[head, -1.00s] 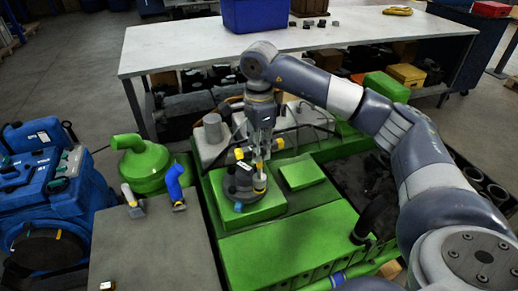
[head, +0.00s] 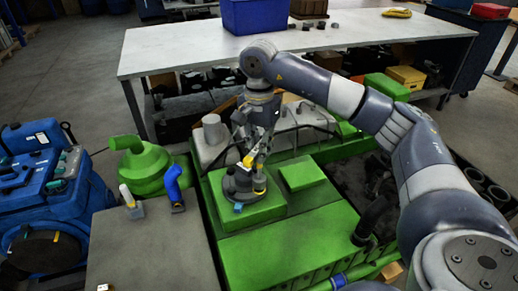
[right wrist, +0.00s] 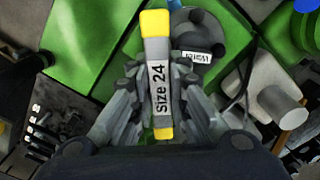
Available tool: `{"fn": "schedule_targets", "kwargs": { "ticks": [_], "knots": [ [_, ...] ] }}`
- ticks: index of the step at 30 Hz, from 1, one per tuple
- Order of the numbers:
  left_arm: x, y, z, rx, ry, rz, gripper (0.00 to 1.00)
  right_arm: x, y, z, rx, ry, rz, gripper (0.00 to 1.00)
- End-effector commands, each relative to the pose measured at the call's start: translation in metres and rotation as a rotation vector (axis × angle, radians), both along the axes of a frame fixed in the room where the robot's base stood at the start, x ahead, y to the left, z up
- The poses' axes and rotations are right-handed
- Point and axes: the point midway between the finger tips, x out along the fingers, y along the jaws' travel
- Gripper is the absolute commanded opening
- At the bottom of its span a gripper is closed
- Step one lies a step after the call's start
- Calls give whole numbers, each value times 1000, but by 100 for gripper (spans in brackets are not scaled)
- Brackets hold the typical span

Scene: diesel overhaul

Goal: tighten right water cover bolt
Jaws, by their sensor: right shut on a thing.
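My right gripper (head: 256,150) hangs above the green engine block and is shut on a tool labelled "Size 24" (right wrist: 160,85). The tool has a grey body and yellow ends; one yellow end also shows in the head view (head: 248,160). The dark round water cover (head: 238,187) sits on a raised green block below the gripper, and part of it shows in the right wrist view (right wrist: 207,35) beyond the tool. My left gripper is out of view.
A grey table (head: 150,245) at the front left carries a blue-handled tool (head: 174,182) and a yellow-and-white one (head: 127,196). A long workbench (head: 190,52) with a blue bin (head: 255,15) stands behind. Grey engine parts (head: 212,130) rise near the gripper.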

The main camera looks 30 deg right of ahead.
Motion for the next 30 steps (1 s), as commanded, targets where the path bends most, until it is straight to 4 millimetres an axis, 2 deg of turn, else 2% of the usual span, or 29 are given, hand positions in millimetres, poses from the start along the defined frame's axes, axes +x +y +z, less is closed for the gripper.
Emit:
{"fn": "schedule_targets", "kwargs": {
  "ticks": [30],
  "knots": [
    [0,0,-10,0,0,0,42,-1,0,0,0,-2,710,0]
  ]
}}
